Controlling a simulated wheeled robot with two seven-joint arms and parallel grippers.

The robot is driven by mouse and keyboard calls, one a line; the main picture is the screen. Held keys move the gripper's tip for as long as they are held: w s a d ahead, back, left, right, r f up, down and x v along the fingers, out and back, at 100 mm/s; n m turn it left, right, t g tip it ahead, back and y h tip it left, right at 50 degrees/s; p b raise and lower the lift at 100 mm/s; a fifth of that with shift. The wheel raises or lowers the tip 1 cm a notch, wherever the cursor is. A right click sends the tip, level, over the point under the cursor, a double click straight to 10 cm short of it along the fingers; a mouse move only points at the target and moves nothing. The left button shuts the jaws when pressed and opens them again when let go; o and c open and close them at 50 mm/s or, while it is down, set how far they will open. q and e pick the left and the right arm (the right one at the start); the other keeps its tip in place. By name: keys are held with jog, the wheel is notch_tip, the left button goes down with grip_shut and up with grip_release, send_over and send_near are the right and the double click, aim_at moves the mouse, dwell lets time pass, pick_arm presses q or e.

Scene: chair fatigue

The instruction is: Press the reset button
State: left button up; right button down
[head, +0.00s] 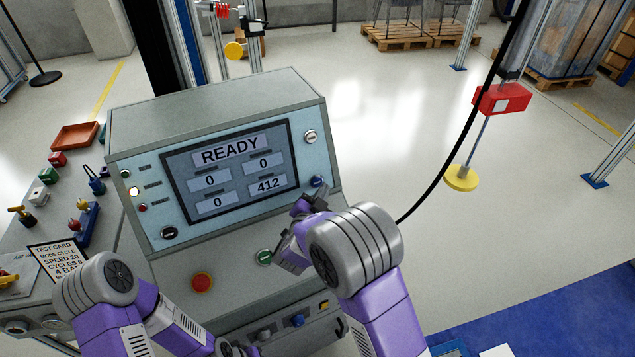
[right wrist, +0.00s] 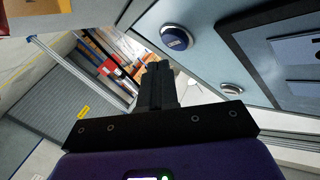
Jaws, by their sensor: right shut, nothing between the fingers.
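A blue round button (head: 318,181) with a pale label sits at the lower right of the control box's front panel. It also shows in the right wrist view (right wrist: 177,38), with its label too small to read. I cannot confirm that it is the reset button. My right gripper (head: 316,198) is shut and empty, with its tips just below the blue button in the head view. In the right wrist view its fingers (right wrist: 158,70) point past the button, with a gap in the picture.
The control box screen (head: 230,172) reads READY, zeros and 412. A white button (head: 310,136) is at the panel's upper right. A green button (head: 264,257) and a red button (head: 202,283) are on the lower slope. A black cable (head: 450,150) hangs at right.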

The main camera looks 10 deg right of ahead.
jog(key=s, duration=0.2)
jog(key=s+d+r, duration=0.1)
jog(key=s, duration=0.1)
jog(key=shift+s, duration=0.1)
dwell(0.8)
